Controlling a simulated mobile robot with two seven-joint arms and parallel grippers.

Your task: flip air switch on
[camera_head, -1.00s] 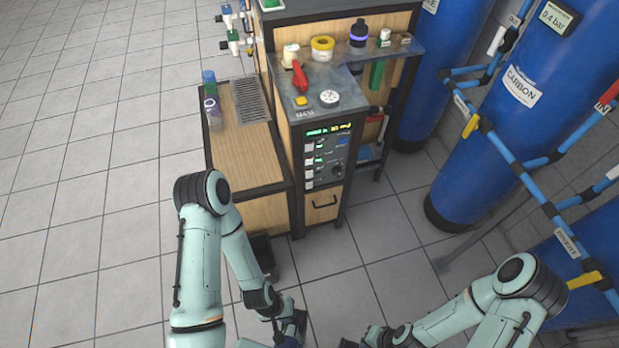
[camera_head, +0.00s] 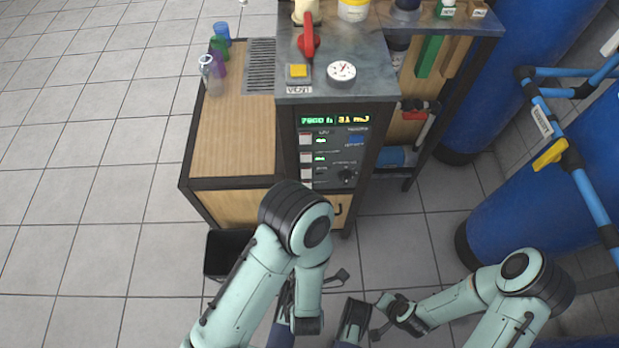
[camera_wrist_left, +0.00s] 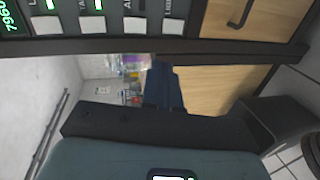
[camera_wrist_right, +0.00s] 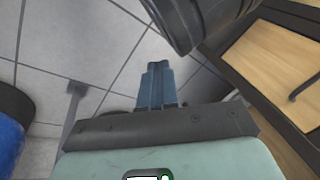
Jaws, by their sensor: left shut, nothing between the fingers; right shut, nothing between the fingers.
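The control panel (camera_head: 335,160) is on the front of a dark-framed cabinet, with a lit green and yellow display above a column of pale switches (camera_head: 305,158). The left wrist view shows the switches sideways; one (camera_wrist_left: 134,27) has a label that seems to start with "A", too cut off to read fully. Green lamps glow beside the upper switches in the head view. My left gripper (camera_wrist_left: 164,86) is shut and empty, near the cabinet and apart from the switches. My right gripper (camera_wrist_right: 157,82) is shut and empty, over the floor by the cabinet.
A wooden side table (camera_head: 235,140) with bottles and a grille stands left of the panel. A red-handled valve (camera_head: 308,42), yellow button (camera_head: 298,71) and gauge (camera_head: 342,71) are on the cabinet top. Blue tanks (camera_head: 520,200) and pipes stand right. A dark bin (camera_head: 226,253) is below.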

